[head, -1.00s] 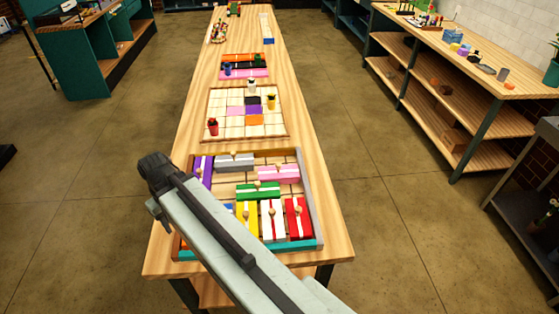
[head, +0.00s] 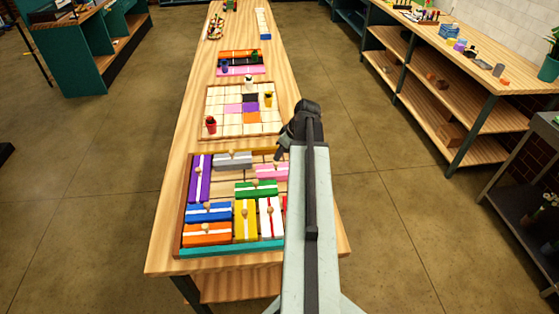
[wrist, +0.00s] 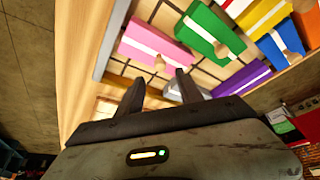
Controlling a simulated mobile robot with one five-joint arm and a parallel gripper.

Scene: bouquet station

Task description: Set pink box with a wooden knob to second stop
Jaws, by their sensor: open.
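The pink box (head: 270,172) with a white stripe and a wooden knob lies in the far right part of the sliding-block tray (head: 183,200). My arm covers its right end in the head view. In the wrist view the pink box (wrist: 150,40) shows whole, with its knob (wrist: 159,63) on the near side. My gripper (wrist: 160,80) is open and empty, its two fingers apart near the knob but not around it. In the head view my gripper (head: 281,153) is just beyond the pink box's right side.
A green box (head: 256,189) lies next to the pink one on the near side. A grey box (head: 233,160) lies to its left. Purple, blue, orange, yellow and white boxes fill much of the tray. A grid board (head: 215,98) with small pots stands farther back.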

